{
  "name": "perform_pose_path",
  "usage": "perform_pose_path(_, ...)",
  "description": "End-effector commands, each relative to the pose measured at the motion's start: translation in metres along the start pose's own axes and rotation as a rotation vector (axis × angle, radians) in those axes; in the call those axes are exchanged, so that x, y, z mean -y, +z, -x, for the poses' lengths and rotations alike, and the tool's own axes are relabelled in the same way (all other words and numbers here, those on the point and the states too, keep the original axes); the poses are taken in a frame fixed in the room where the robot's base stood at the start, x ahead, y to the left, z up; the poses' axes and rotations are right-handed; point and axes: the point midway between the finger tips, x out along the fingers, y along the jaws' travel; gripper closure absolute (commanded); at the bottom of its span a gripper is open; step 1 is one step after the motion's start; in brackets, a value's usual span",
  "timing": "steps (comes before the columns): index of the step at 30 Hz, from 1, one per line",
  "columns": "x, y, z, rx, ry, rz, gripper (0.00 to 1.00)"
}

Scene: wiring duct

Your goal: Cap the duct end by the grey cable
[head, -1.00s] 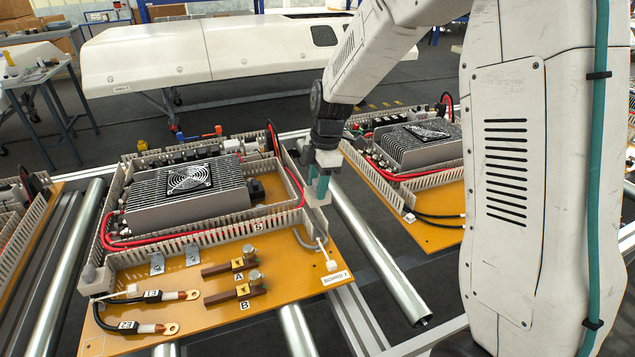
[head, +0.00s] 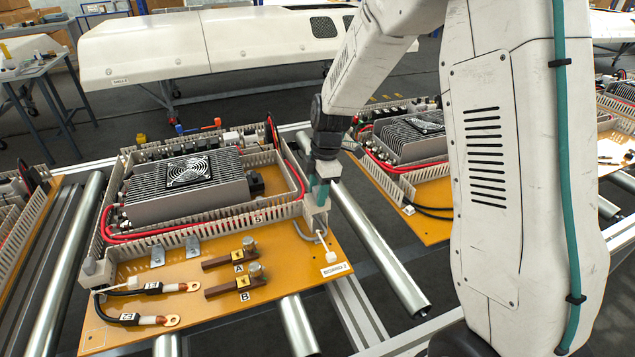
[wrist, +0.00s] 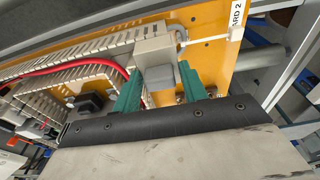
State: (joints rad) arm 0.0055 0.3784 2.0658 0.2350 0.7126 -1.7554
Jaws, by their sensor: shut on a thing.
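My gripper (head: 317,194) has teal fingers shut on a light grey end cap (head: 315,209). The cap also shows between the fingers in the wrist view (wrist: 154,48). It is at the right front corner of the slotted duct (head: 268,212), right at the duct end by the grey cable. I cannot tell whether it is fully seated over that end. The grey cable (head: 302,234) comes out just below the cap and bends over the board near a white tag. It also shows beside the cap in the wrist view (wrist: 182,38).
A grey block (head: 97,268) sits at the duct's left front corner, by black cables with copper lugs (head: 172,321). A finned unit with a fan (head: 185,188) and red cable lie inside the duct frame. Terminals A and B (head: 235,285) stand on the orange board's front.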

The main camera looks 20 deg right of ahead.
Motion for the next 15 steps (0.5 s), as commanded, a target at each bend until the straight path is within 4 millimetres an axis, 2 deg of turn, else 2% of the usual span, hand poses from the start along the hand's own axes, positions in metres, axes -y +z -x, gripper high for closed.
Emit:
perform_pose_path(6, 0.0001, 0.0013, -0.0081, 0.0, 0.0, 0.001, 0.79)
perform_pose_path(15, 0.0, 0.0015, -0.009, 0.0, 0.001, 0.001, 0.79)
